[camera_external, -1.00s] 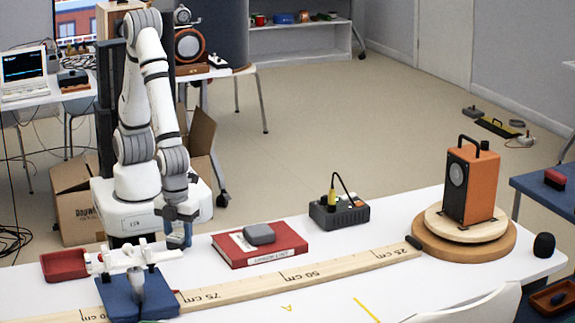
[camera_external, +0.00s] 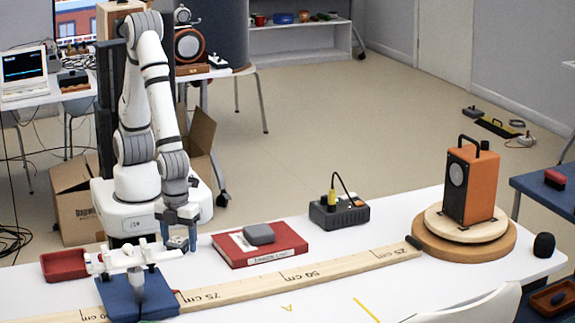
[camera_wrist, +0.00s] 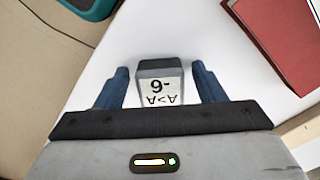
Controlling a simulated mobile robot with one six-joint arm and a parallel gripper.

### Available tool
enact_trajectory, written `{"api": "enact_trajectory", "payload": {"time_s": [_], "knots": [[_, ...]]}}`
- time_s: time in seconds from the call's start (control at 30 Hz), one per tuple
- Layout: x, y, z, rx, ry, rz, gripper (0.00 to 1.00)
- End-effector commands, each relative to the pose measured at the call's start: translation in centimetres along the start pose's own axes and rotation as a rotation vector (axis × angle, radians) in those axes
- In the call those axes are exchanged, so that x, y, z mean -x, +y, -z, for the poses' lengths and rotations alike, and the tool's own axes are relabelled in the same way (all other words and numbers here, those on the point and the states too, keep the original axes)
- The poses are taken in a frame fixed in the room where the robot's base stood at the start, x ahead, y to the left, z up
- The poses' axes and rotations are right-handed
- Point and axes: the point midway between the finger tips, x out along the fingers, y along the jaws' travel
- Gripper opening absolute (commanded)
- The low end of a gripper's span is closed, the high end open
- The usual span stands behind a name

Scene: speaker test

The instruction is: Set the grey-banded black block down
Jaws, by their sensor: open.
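The black block (camera_external: 177,243) rests on the white table, just right of the white fixture on the blue base. A grey band cannot be made out clearly. My gripper (camera_external: 180,228) is above the block, pointing down. In the wrist view my gripper (camera_wrist: 160,88) is open, its blue fingers either side of the block with a gap on each side.
A red book (camera_external: 285,250) with a grey object (camera_external: 259,234) on it lies to the right. A red tray (camera_external: 64,265) and the blue base (camera_external: 115,299) with a white fixture stand left and in front. A long wooden ruler (camera_external: 240,290) crosses the table.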

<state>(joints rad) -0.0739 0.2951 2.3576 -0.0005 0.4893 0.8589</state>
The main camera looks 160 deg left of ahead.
Motion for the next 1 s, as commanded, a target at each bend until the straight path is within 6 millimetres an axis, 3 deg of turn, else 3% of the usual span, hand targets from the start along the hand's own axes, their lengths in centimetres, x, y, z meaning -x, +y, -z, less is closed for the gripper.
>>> {"api": "enact_trajectory", "payload": {"time_s": [0.17, 0.5, 0.77, 1.0], "knots": [[2.5, -0.1, 0.1, 0.000, 0.004, 0.004, 0.63], [9.6, -0.1, 0.1, 0.000, 0.003, 0.004, 0.63], [12.3, 0.1, -0.1, 0.012, 0.004, 0.004, 0.63], [16.4, 3.7, -1.9, 0.280, 0.064, 0.053, 0.63]]}}
